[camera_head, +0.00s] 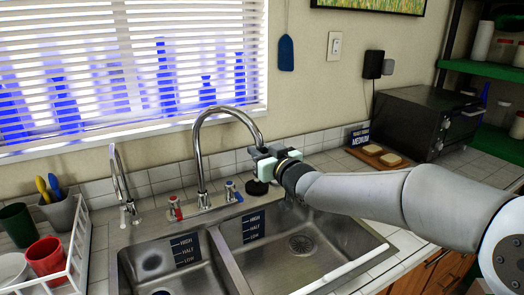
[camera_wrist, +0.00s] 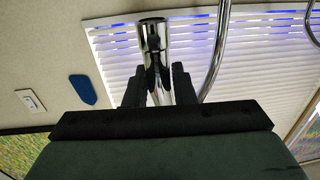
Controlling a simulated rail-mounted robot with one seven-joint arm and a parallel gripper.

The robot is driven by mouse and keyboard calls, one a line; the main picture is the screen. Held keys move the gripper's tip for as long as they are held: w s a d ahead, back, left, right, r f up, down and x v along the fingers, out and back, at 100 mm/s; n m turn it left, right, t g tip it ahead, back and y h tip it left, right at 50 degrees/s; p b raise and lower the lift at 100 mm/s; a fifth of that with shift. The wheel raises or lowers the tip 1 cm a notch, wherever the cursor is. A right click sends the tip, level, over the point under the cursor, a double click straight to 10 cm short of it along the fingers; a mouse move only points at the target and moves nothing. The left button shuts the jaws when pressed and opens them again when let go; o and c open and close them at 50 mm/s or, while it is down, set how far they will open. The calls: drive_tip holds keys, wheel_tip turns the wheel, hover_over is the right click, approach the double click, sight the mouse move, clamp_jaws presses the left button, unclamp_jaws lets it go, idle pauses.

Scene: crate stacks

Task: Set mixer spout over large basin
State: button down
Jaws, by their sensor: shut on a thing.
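The mixer spout (camera_head: 203,130) is a tall chrome arch rising from behind the sink and curving to the right. My gripper (camera_head: 262,153) is shut on its downturned end, at the right side of the arch. In the wrist view the spout's open end (camera_wrist: 154,35) stands between the two dark fingers of my gripper (camera_wrist: 160,85). The large basin (camera_head: 345,235) is the right steel bowl, with a round drain. In the head view the held end lies above the large basin's back rim; its exact depth cannot be told. My gripper hides part of the spout's end.
The smaller basin (camera_head: 135,262) is on the left. Red (camera_head: 175,208) and blue (camera_head: 231,190) tap handles flank the spout's base. A thinner tap (camera_head: 118,175) stands left. A dish rack (camera_head: 78,245) is at far left, a toaster oven (camera_head: 425,118) at back right.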

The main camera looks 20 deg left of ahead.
drive_tip(key=shift+r, duration=0.25)
drive_tip(key=c, duration=1.3)
unclamp_jaws()
drive_tip(key=shift+s, duration=0.1)
drive_tip(key=shift+f, duration=0.1)
drive_tip(key=v, duration=1.7)
drive_tip(key=shift+s+d, duration=0.1)
drive_tip(key=shift+d, duration=0.05)
